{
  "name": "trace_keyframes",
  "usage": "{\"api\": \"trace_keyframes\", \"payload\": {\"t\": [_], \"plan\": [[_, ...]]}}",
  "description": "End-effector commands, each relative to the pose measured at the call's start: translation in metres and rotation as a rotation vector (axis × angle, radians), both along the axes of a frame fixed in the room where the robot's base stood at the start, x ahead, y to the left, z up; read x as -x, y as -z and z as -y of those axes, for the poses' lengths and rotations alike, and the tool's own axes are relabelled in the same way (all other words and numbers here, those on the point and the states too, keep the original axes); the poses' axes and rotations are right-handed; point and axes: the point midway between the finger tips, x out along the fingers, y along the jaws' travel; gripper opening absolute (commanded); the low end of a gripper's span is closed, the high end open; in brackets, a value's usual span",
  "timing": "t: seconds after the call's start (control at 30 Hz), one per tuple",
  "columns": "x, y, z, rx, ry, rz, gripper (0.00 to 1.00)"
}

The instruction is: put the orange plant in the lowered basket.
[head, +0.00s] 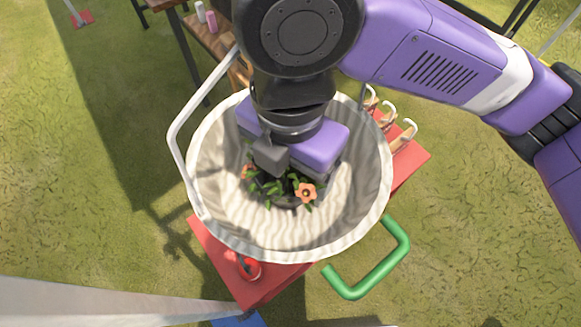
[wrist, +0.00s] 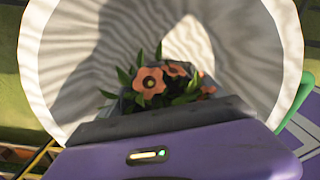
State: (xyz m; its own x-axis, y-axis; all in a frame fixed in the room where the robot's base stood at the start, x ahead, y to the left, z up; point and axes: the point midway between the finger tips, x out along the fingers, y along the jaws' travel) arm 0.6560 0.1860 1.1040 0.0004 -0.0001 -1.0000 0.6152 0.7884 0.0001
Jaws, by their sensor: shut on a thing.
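The orange plant (head: 306,192) has orange flowers and green leaves in a dark pot. My gripper (head: 285,185) points down inside the white basket (head: 215,205) and is shut on the plant. The basket is round, ribbed and cloth-like, and its wall surrounds the plant and my gripper. In the wrist view the orange plant (wrist: 150,84) shows just beyond the gripper's edge, with the basket wall (wrist: 85,60) around it. The pot is mostly hidden, and I cannot tell whether it touches the basket floor.
The basket's white handle (head: 183,125) rises at the left. A red table (head: 225,262) is under the basket, with a red object (head: 249,268) near its front. A green handle (head: 378,275) sticks out at lower right. White hooked items (head: 405,135) stand at right. Grass surrounds everything.

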Motion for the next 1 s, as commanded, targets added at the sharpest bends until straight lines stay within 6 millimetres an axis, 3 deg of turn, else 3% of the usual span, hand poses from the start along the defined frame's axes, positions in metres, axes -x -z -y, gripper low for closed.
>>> {"api": "trace_keyframes", "payload": {"t": [0.17,0.2,0.27,0.7,1.0], "plan": [[0.000,0.004,0.000,0.000,0.000,0.000,0.22],[0.000,0.003,0.000,0.000,0.000,0.000,0.86],[0.000,0.003,0.000,0.000,0.000,0.000,0.97],[0.000,-0.005,0.000,0.000,0.000,0.000,0.99],[-0.001,-0.061,0.000,0.001,0.000,0.004,0.99]]}}
